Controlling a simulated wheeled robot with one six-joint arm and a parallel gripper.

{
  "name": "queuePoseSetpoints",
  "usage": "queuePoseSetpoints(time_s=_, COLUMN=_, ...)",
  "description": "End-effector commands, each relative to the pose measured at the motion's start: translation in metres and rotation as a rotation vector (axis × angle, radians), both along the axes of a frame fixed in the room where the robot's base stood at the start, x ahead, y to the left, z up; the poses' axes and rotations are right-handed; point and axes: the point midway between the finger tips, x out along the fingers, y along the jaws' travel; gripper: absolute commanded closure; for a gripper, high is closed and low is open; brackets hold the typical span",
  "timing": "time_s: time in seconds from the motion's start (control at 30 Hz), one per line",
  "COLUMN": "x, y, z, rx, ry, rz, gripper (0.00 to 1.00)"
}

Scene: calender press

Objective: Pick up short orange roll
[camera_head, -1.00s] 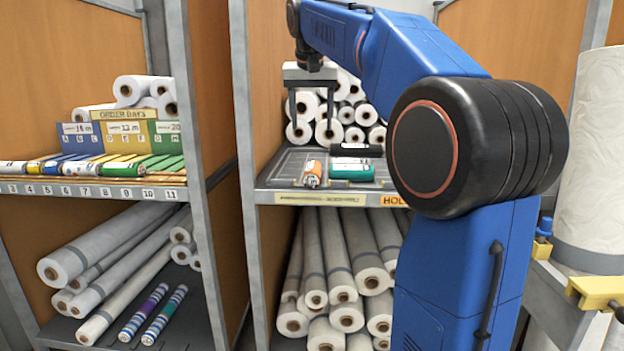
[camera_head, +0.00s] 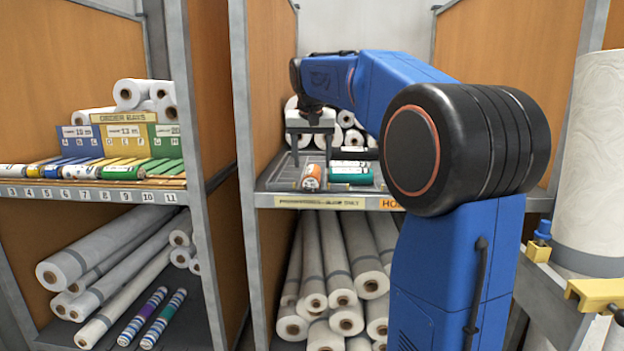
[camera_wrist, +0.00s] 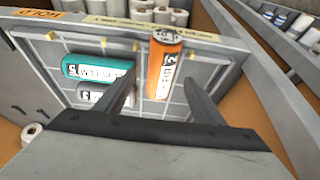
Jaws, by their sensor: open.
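The short orange roll (camera_head: 312,177) lies on the grey shelf tray of the middle rack, end towards me. In the wrist view the orange roll (camera_wrist: 163,66) has a white label and lies between and beyond the two fingertips. My gripper (camera_head: 312,162) is open and empty, pointing down just above and behind the roll's near end. It also shows in the wrist view (camera_wrist: 160,92), with one finger on each side of the roll's line. I cannot tell whether a finger touches it.
A teal roll (camera_head: 350,175) lies close to the right of the orange one, with a white-labelled roll (camera_wrist: 103,95) beside it. White rolls (camera_head: 346,118) are stacked behind. The rack's side wall (camera_head: 265,80) stands to the left. The tray's front edge carries a yellow label strip (camera_head: 320,201).

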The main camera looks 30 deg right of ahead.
Motion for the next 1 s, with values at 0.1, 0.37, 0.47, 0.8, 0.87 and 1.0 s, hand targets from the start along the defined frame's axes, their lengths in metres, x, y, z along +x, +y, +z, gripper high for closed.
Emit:
queuePoseSetpoints(time_s=0.1, x=0.002, y=-0.001, z=-0.006, rx=0.0, ry=0.002, rz=0.0, gripper=0.38)
queuePoseSetpoints(time_s=0.37, x=0.015, y=-0.008, z=-0.037, rx=0.001, ry=0.004, rz=0.0, gripper=0.38)
queuePoseSetpoints(time_s=0.47, x=0.019, y=-0.01, z=-0.049, rx=0.003, ry=0.008, rz=0.0, gripper=0.38)
queuePoseSetpoints(time_s=0.8, x=0.02, y=-0.011, z=-0.053, rx=0.005, ry=0.01, rz=-0.001, gripper=0.63)
queuePoseSetpoints(time_s=0.87, x=0.02, y=-0.011, z=-0.052, rx=0.004, ry=0.008, rz=0.0, gripper=0.77)
queuePoseSetpoints(time_s=1.0, x=0.02, y=-0.011, z=-0.05, rx=0.002, ry=0.005, rz=0.0, gripper=0.87)
